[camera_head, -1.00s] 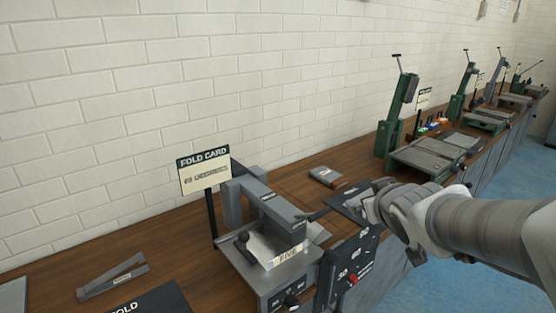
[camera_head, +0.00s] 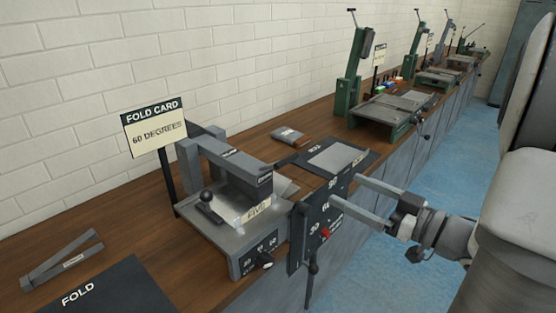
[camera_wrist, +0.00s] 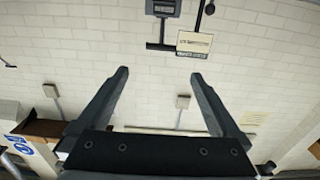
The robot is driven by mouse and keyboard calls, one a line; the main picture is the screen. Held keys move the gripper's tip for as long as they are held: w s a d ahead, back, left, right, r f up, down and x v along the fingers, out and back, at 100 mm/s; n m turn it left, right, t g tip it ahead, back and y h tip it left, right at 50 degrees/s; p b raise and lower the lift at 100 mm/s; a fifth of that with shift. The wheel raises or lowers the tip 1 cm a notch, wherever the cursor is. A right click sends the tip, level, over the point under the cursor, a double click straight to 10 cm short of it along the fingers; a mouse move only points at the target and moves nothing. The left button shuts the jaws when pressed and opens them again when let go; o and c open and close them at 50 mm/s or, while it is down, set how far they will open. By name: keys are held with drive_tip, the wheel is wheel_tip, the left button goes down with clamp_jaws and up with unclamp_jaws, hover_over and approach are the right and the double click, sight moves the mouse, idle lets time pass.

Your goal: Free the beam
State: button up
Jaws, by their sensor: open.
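A grey bench folder (camera_head: 215,235) stands at the bench's front edge, with a grey arm (camera_head: 225,160) across its top and a pale sheet (camera_head: 254,212) lying in it. I cannot tell which part is the beam. My gripper (camera_head: 347,192) is open and empty, its fingers pointing left beside the plate's right edge; contact is unclear. Both fingers show in the wrist view (camera_wrist: 160,76).
A fold card reading 60 degrees (camera_head: 156,130) stands behind the folder. A dark mat (camera_head: 368,163) and small block (camera_head: 288,134) lie right of it. Green machines (camera_head: 347,85) line the bench further back. The blue floor (camera_head: 400,260) in front is clear.

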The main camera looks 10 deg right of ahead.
sight(289, 161)
drive_tip(key=b+x, duration=0.1)
drive_tip(key=x, duration=1.6)
drive_tip(key=shift+a, duration=0.1)
drive_tip(key=shift+c, duration=0.3)
clamp_jaws()
